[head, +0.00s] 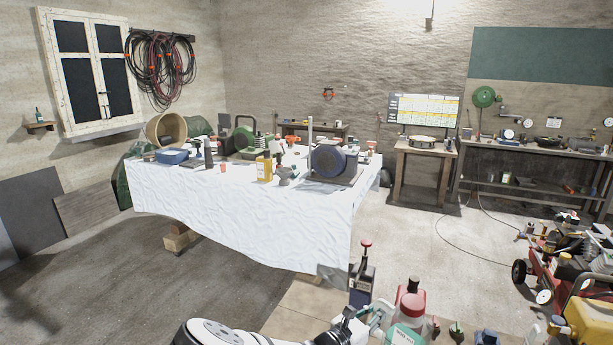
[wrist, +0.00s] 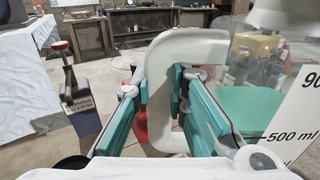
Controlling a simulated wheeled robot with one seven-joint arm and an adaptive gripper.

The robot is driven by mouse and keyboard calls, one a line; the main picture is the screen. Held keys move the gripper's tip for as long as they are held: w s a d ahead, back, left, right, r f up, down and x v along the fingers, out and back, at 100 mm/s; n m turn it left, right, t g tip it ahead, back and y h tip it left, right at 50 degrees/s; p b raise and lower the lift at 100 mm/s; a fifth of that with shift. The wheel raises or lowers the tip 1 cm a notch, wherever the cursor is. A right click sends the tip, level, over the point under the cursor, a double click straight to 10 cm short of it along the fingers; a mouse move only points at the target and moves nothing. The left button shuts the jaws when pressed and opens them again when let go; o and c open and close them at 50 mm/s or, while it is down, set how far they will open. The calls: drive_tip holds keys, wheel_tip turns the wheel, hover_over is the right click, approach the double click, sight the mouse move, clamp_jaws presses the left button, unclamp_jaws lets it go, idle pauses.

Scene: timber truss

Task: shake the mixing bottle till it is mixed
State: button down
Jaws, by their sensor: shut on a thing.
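The mixing bottle (wrist: 247,75) is clear, with teal liquid in its lower part and a white scale label reading 500 ml. It fills the right of the wrist view, and its lid is cut off at the top. A pale looped handle (wrist: 158,100) stands out from its left side. My gripper (wrist: 166,88), with teal pads, is closed around this handle. In the head view the bottle (head: 404,337) is at the bottom edge, partly cut off, with my gripper (head: 362,325) at its left. Its base is out of view, so I cannot tell whether it is lifted.
A dark container with a red knob (head: 362,278) stands close to the left of my gripper. A red object is partly hidden behind my fingers. Several small items crowd the right. A white-draped table (head: 240,215) stands beyond, with open floor around it.

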drive_tip(key=shift+f, duration=0.9)
drive_tip(key=shift+r, duration=0.1)
wheel_tip(320, 180, up, 12)
drive_tip(key=p, duration=0.4)
drive_tip(key=shift+s, duration=0.1)
